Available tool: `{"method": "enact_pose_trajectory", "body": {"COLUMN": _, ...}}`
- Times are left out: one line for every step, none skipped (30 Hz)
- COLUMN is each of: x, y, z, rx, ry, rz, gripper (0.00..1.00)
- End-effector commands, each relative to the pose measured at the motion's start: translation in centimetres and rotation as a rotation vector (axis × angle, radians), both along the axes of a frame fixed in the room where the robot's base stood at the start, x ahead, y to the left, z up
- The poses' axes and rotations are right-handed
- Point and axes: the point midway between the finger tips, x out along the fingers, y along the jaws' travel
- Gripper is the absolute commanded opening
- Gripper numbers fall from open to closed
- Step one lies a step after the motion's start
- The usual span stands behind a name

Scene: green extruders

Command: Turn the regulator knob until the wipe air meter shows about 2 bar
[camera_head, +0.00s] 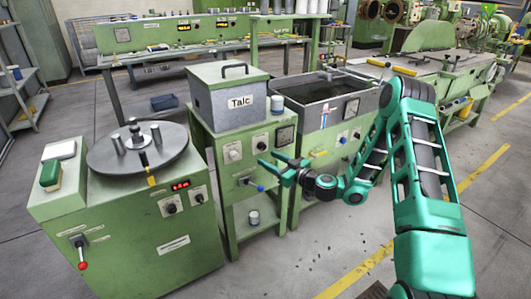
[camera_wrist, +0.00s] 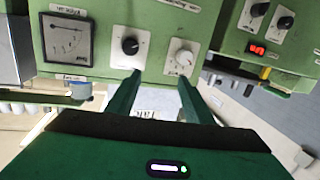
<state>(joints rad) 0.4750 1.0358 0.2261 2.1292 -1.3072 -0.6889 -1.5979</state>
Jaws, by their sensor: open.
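My gripper (camera_head: 267,159) is open and empty, in front of the green Talc stand (camera_head: 211,133). In the wrist view its two fingers (camera_wrist: 160,76) are spread apart, pointing at a panel that appears upside down. That panel has a square needle meter (camera_wrist: 67,40), a black knob (camera_wrist: 130,46) on a white plate and a pale dial (camera_wrist: 183,62). In the head view the same panel shows its meter (camera_head: 286,136), black knob (camera_head: 260,143) and pale dial (camera_head: 233,152). The labels and the needle reading are too small to read. Neither finger visibly grips a knob.
A water trough (camera_head: 325,92) with another meter (camera_head: 352,107) and knobs stands to the right. A turntable machine (camera_head: 140,155) stands to the left. Open floor lies in front.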

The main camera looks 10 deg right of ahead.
Motion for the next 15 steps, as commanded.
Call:
{"method": "enact_pose_trajectory", "body": {"x": 0.4, "y": -0.8, "z": -1.0, "rx": 0.025, "ry": -0.008, "rz": -0.043, "gripper": 0.47}}
{"method": "enact_pose_trajectory", "body": {"x": 0.7, "y": -1.2, "z": -1.3, "rx": 0.035, "ry": -0.016, "rz": -0.069, "gripper": 0.47}}
{"method": "enact_pose_trajectory", "body": {"x": 1.1, "y": -1.8, "z": -1.7, "rx": 0.047, "ry": -0.025, "rz": -0.101, "gripper": 0.47}}
{"method": "enact_pose_trajectory", "body": {"x": 1.2, "y": -2.2, "z": -2.1, "rx": 0.054, "ry": -0.029, "rz": -0.122, "gripper": 0.47}}
{"method": "enact_pose_trajectory", "body": {"x": 1.4, "y": -2.6, "z": -2.3, "rx": 0.061, "ry": -0.032, "rz": -0.141, "gripper": 0.47}}
{"method": "enact_pose_trajectory", "body": {"x": 1.5, "y": -3.1, "z": -2.7, "rx": 0.067, "ry": -0.036, "rz": -0.164, "gripper": 0.47}}
{"method": "enact_pose_trajectory", "body": {"x": 1.6, "y": -3.4, "z": -2.8, "rx": 0.072, "ry": -0.039, "rz": -0.177, "gripper": 0.47}}
{"method": "enact_pose_trajectory", "body": {"x": 1.7, "y": -3.6, "z": -3.0, "rx": 0.074, "ry": -0.039, "rz": -0.189, "gripper": 0.47}}
{"method": "enact_pose_trajectory", "body": {"x": 1.8, "y": -3.9, "z": -3.2, "rx": 0.079, "ry": -0.041, "rz": -0.201, "gripper": 0.47}}
{"method": "enact_pose_trajectory", "body": {"x": 1.9, "y": -4.0, "z": -3.3, "rx": 0.08, "ry": -0.043, "rz": -0.207, "gripper": 0.47}}
{"method": "enact_pose_trajectory", "body": {"x": 1.9, "y": -4.0, "z": -3.3, "rx": 0.081, "ry": -0.043, "rz": -0.211, "gripper": 0.47}}
{"method": "enact_pose_trajectory", "body": {"x": 2.0, "y": -4.0, "z": -3.4, "rx": 0.081, "ry": -0.043, "rz": -0.214, "gripper": 0.47}}
{"method": "enact_pose_trajectory", "body": {"x": 2.1, "y": -4.0, "z": -3.5, "rx": 0.081, "ry": -0.043, "rz": -0.215, "gripper": 0.47}}
{"method": "enact_pose_trajectory", "body": {"x": 2.2, "y": -4.0, "z": -3.5, "rx": 0.079, "ry": -0.043, "rz": -0.215, "gripper": 0.47}}
{"method": "enact_pose_trajectory", "body": {"x": 2.4, "y": -3.9, "z": -3.5, "rx": 0.077, "ry": -0.043, "rz": -0.215, "gripper": 0.47}}
